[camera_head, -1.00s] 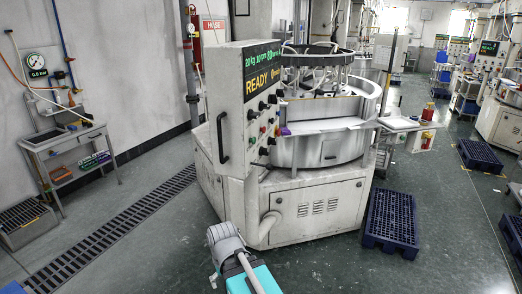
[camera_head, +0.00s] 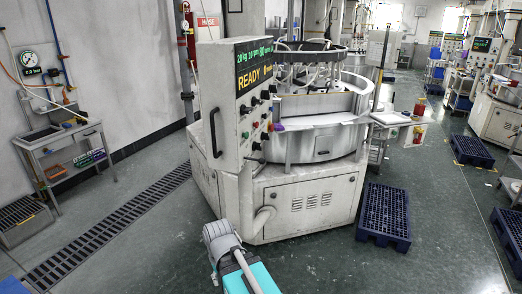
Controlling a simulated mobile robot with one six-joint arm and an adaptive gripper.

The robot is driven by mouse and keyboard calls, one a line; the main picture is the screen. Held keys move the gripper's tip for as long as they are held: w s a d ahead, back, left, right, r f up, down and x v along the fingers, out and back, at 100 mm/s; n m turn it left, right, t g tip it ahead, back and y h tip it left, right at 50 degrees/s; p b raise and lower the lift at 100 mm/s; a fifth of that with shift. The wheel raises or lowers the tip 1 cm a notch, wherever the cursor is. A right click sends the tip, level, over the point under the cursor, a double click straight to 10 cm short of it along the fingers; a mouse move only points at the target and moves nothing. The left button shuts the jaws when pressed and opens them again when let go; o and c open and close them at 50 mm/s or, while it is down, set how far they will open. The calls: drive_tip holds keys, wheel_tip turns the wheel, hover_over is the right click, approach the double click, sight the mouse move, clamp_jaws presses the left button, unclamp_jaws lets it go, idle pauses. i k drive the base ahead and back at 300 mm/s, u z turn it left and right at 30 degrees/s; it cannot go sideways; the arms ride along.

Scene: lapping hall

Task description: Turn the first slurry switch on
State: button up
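The nearest lapping machine (camera_head: 290,205) stands in the middle of the view. Its control panel (camera_head: 225,115) faces right, with a lit display (camera_head: 254,62) that reads READY. Below the display are several small black, red and green knobs and switches (camera_head: 256,118). Their labels and positions are too small to read, so I cannot tell which one is the first slurry switch. Part of my arm (camera_head: 238,262) shows at the bottom, grey and teal, in front of the machine's base. My gripper is not in view.
A blue pallet (camera_head: 384,216) lies on the floor right of the machine. A small side table (camera_head: 66,143) stands by the left wall under a gauge (camera_head: 29,58). A floor grate (camera_head: 112,225) runs along the left. Open floor lies at the lower right.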

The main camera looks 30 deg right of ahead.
sight(256, 146)
drive_tip(key=k, duration=1.25)
drive_tip(key=z, duration=0.65)
drive_tip(key=i, duration=1.75)
drive_tip(key=u, duration=0.7)
drive_tip(key=i, duration=0.25)
